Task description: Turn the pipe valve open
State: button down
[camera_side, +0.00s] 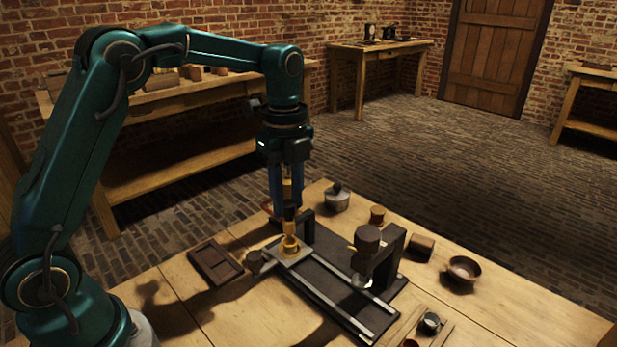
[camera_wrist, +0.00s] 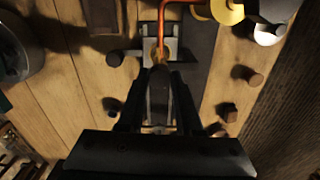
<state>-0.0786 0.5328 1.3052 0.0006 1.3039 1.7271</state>
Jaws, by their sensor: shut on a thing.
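A brass fitting (camera_side: 290,246) that looks like the pipe valve stands upright on a pale plate (camera_side: 300,257) on the dark bench fixture. My gripper (camera_side: 289,208) points straight down over it, its fingers shut on the fitting's upper part. The held part is mostly hidden by the fingers. In the wrist view my gripper (camera_wrist: 157,72) reaches toward the pale plate (camera_wrist: 172,45), with a thin copper pipe (camera_wrist: 163,28) rising just beyond the fingertips. I cannot tell how far the valve is turned.
A dark post with a round head (camera_side: 367,238) stands on the fixture to the right. A lidded pot (camera_side: 337,197), a wooden cup (camera_side: 377,214), a wooden block (camera_side: 421,247) and a bowl (camera_side: 464,269) stand beyond. A dark tray (camera_side: 215,261) lies left. The front-left bench is clear.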

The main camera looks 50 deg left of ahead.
aim_at(288, 203)
jog(key=shift+r+m, duration=0.1)
jog(key=shift+m, duration=0.5)
jog(key=c, duration=0.6)
grip_release()
jog(key=shift+r, duration=2.55)
